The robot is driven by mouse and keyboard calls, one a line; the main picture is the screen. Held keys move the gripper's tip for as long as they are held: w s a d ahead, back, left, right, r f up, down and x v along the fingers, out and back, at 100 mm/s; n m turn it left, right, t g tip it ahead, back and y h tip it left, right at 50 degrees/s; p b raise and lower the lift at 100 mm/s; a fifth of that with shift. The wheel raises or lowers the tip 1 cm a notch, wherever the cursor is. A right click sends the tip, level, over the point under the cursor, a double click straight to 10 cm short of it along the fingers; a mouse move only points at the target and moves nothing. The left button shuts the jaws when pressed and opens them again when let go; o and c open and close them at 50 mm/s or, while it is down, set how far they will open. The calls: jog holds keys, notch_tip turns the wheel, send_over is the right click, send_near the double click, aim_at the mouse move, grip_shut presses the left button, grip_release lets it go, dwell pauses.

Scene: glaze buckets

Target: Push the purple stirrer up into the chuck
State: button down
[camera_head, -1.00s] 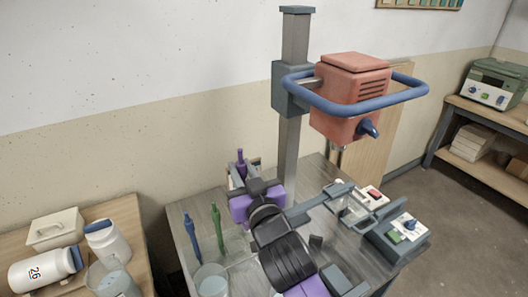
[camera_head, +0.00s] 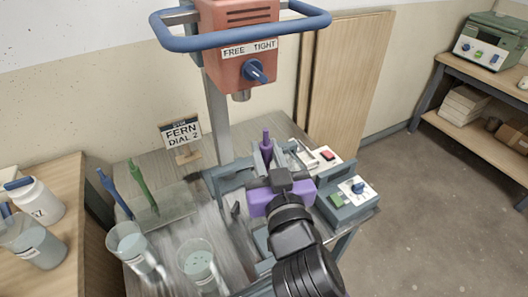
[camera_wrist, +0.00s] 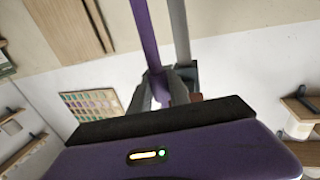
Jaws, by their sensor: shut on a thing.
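The purple stirrer (camera_head: 266,145) stands roughly upright in my gripper, its top below and a little right of the chuck in the head view. Its purple shaft (camera_wrist: 146,32) also crosses the top of the wrist view. My gripper (camera_head: 268,163) is shut on the stirrer; its fingers (camera_wrist: 160,92) close around it in the wrist view. The grey chuck (camera_head: 241,96) hangs under the red mixer head (camera_head: 236,45), with a clear gap to the stirrer. A blue knob (camera_head: 253,71) sits under the FREE TIGHT label. The stirrer's lower end is hidden.
A blue handle loop (camera_head: 240,38) surrounds the mixer head. A control box (camera_head: 350,197) stands right of my gripper. A blue stirrer (camera_head: 113,190), a green stirrer (camera_head: 141,186) and buckets (camera_head: 198,262) are at left. A FERN DIAL 2 sign (camera_head: 181,134) stands behind.

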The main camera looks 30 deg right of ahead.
jog(key=w+p, duration=0.1)
jog(key=w, duration=0.9)
jog(key=shift+w, duration=0.35)
jog(key=shift+a, duration=0.1)
dwell(0.6)
jog(key=shift+b, duration=0.8)
dwell(2.3)
jog(key=shift+r+p, duration=0.45)
jog(key=shift+r, duration=0.45)
dwell(1.9)
